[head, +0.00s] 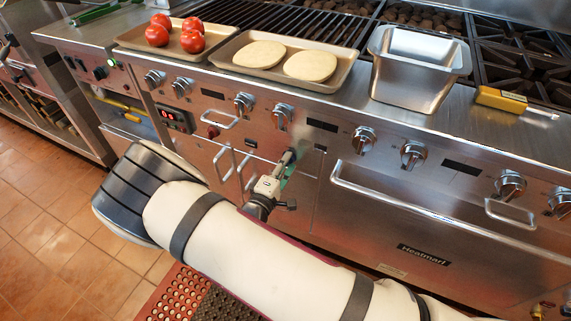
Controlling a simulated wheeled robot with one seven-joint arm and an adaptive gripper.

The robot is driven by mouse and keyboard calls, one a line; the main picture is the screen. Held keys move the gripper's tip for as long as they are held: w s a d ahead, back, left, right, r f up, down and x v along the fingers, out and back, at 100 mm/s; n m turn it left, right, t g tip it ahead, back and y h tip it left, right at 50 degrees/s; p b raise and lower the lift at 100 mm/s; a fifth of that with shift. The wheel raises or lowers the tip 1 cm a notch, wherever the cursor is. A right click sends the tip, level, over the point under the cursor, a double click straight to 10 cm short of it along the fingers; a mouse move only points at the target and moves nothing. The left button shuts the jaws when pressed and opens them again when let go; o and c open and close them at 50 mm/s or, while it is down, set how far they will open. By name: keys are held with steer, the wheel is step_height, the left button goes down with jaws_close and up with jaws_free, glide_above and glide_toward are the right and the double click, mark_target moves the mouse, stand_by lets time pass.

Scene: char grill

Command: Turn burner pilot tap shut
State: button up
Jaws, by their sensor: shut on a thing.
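My gripper (289,157) is at the stainless front panel of the grill (325,190), below a round silver knob (281,114). Its narrow fingers are shut on a small part at the panel, which I take to be the burner pilot tap. The fingers hide nearly all of that tap, so its turn angle cannot be told. My arm reaches in from the lower right and its wrist bends up to the panel.
Several silver knobs, such as one (363,139) to the right, line the panel. A long oven handle (430,210) and small door handles (224,162) stick out nearby. A tomato tray (133,42), a flatbread tray (227,58) and a steel pan (415,80) stand on the ledge above.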

steer(key=shift+f, duration=0.1)
steer(key=o, duration=1.2)
steer(key=shift+c, duration=0.2)
steer(key=v, duration=1.2)
steer(key=shift+s, duration=0.1)
